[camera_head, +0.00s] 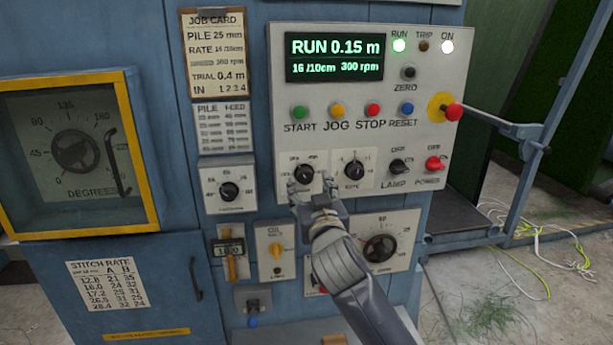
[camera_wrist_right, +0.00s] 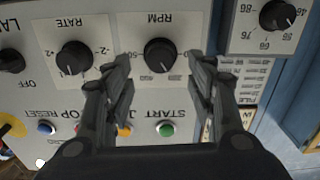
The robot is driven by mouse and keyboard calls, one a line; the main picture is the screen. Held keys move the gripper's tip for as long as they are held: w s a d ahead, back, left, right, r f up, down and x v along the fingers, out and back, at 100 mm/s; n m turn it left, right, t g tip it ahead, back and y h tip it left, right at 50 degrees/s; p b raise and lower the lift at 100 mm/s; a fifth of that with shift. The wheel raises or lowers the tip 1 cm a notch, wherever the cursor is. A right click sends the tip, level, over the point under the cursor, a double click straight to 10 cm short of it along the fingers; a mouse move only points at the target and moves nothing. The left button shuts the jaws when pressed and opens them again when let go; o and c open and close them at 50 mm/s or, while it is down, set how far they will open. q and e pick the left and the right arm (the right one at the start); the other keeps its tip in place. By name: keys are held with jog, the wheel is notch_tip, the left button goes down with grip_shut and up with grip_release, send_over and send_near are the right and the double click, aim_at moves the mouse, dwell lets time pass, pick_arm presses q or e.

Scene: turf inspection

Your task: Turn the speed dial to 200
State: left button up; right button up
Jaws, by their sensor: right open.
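The speed dial is a black knob on a white RPM plate; it shows in the head view (camera_head: 304,174) and upside down in the right wrist view (camera_wrist_right: 160,56). The display (camera_head: 334,57) reads RUN 0.15 m, 16/10cm and 300 rpm. My right gripper (camera_head: 311,185) is open in front of the dial and partly covers its plate. In the right wrist view its fingers (camera_wrist_right: 158,72) stand apart, one on each side of the dial, with the knob visible between them. I cannot tell whether they touch it. My left gripper is not in view.
The RATE knob (camera_head: 354,170) sits close beside the dial. START (camera_head: 298,112), JOG, STOP and RESET buttons line up above, with a red emergency button (camera_head: 453,112) at the right. Other knobs (camera_head: 229,191) and a large dial (camera_head: 380,248) surround my right arm.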

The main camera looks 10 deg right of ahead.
aim_at(306, 178)
jog(key=shift+w+p, duration=0.55)
jog(key=shift+w, duration=2)
jog(key=c, duration=1.1)
